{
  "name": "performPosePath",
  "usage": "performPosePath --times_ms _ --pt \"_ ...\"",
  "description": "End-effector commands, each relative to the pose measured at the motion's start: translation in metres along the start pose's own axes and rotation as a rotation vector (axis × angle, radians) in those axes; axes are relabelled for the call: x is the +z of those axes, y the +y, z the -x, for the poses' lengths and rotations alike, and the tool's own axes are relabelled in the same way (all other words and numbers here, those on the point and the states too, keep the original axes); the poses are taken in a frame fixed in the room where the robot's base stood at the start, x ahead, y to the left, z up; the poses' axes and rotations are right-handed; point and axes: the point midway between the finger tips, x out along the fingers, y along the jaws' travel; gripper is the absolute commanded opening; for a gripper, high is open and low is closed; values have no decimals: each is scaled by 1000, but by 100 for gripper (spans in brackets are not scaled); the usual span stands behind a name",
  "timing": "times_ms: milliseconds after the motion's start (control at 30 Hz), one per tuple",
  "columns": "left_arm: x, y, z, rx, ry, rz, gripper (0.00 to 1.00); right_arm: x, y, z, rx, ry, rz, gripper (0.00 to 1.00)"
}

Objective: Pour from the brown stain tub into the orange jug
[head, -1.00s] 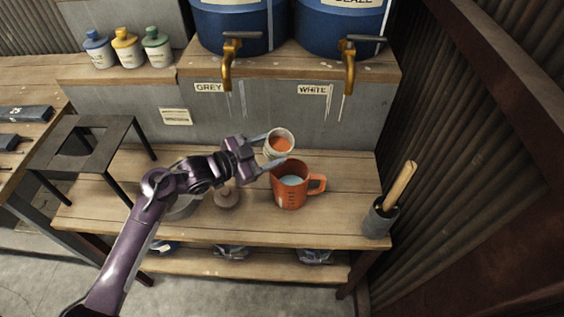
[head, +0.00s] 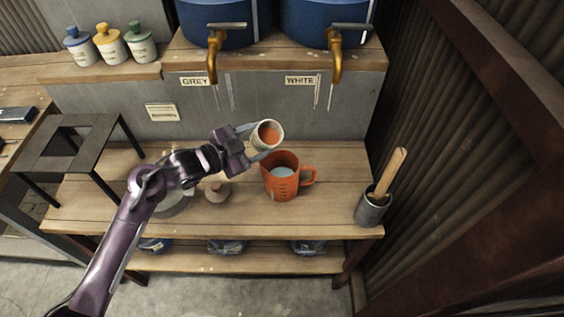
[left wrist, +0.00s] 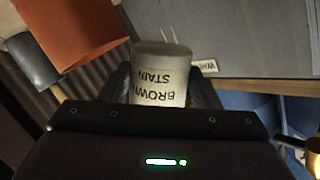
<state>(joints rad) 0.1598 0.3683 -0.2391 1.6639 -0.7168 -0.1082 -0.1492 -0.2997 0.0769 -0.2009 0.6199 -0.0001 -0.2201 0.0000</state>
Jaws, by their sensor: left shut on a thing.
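The brown stain tub (head: 269,135) is a small pale tub with orange-brown contents, held tilted above and slightly left of the jug. My left gripper (head: 256,140) is shut on it, with a finger on either side. In the left wrist view the tub (left wrist: 160,85) shows its "BROWN STAIN" label upside down between the fingers. The orange jug (head: 280,184) stands upright on the bench, handle to the right, with pale liquid inside. It also shows in the left wrist view (left wrist: 80,35). No stream between tub and jug is visible. My right gripper is out of view.
A grey pot with a wooden-handled tool (head: 372,208) stands at the bench's right end. A pinkish lidded pot (head: 216,190) and a grey bowl (head: 172,205) sit left of the jug. Two taps (head: 212,60) (head: 335,58) on blue barrels hang above. A dark metal stand (head: 75,150) is at left.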

Motion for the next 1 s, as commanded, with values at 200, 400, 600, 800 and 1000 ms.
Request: performPosePath --times_ms 200,400,600,800,1000 --pt "0 -1 0 -6 -5 -28 30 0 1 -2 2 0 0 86" --pt "-1 -2 0 -16 -20 -98 30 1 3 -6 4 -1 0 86" --pt "-1 -2 1 -17 -20 -101 30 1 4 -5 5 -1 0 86" --pt "-1 -2 0 -19 -24 -122 30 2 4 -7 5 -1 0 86" --pt "-1 -2 1 -30 -39 -190 30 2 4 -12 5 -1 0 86"
